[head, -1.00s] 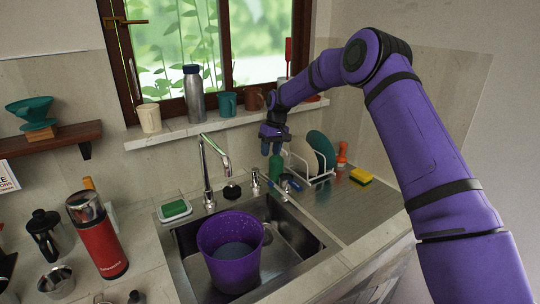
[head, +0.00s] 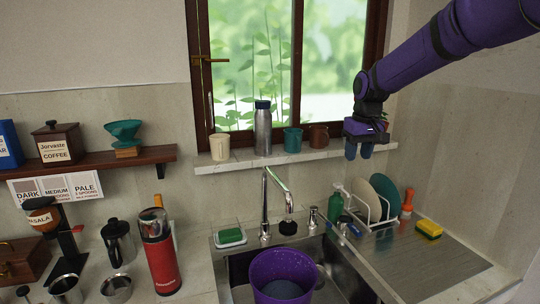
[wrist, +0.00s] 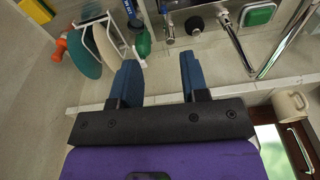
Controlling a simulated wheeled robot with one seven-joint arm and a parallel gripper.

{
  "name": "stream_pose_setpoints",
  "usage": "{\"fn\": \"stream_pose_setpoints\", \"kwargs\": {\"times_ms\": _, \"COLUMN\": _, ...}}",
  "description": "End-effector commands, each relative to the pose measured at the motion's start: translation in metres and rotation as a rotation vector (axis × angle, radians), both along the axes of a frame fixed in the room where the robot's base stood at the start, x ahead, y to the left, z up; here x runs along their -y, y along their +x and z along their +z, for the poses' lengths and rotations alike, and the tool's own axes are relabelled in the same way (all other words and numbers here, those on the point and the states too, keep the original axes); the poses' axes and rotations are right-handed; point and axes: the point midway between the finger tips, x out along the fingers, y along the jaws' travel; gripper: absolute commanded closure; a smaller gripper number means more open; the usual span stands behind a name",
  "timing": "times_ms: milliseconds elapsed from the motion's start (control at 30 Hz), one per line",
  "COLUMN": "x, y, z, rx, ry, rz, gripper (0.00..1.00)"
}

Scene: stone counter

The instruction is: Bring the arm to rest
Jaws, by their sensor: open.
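My gripper (head: 358,150) hangs from my purple arm at the upper right of the head view, in front of the right end of the window sill. Its two blue fingers point down and are apart. In the wrist view my gripper (wrist: 160,80) shows the same two fingers with a gap and nothing held between them. The dish rack (head: 372,212) with plates and the green bottle (head: 335,206) stand below it, apart from the fingers.
A purple bucket (head: 283,262) sits in the sink (head: 345,270). The sill (head: 215,166) carries a cream mug (head: 219,147), a steel bottle (head: 263,130), a teal mug (head: 293,140) and a brown mug (head: 319,136). A yellow sponge (head: 429,228) lies on the drainboard.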

Motion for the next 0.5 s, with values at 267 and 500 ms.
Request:
{"fn": "stream_pose_setpoints", "kwargs": {"times_ms": 267, "x": 0.014, "y": -0.089, "z": 0.056, "rx": 0.081, "ry": -0.034, "rz": -0.055, "gripper": 0.59}}
{"fn": "stream_pose_setpoints", "kwargs": {"times_ms": 500, "x": 0.027, "y": -0.169, "z": 0.083, "rx": 0.15, "ry": -0.042, "rz": -0.109, "gripper": 0.59}}
